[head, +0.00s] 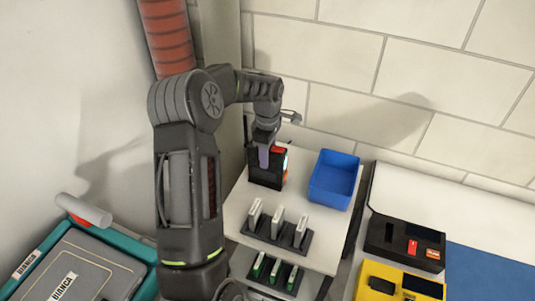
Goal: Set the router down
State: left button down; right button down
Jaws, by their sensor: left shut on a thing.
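A black box, which I take to be the router (262,177), stands upright at the back left of the white shelf top (240,204). It has a red patch on top and a bright coloured strip on its right side. My left gripper (264,155) reaches down onto its upper part from above and is shut on it. The fingers partly cover the box's face. I cannot tell whether its bottom touches the shelf top. My right gripper is not in view.
A blue bin (335,180) stands to the right of the router. In front is a dark rack with several white upright pieces (277,228); a similar green-white set is on the level below. Black (405,245) and yellow (385,282) cases lie right. A teal case (130,270) is lower left.

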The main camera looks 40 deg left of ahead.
pick_arm(q)
jog(key=shift+f, duration=0.15)
jog(key=c, duration=0.8)
grip_release()
jog(key=shift+c, duration=0.2)
notch_tip(320, 180, up, 12)
jog(key=shift+r+b, duration=0.2)
jog(key=shift+b, duration=0.55)
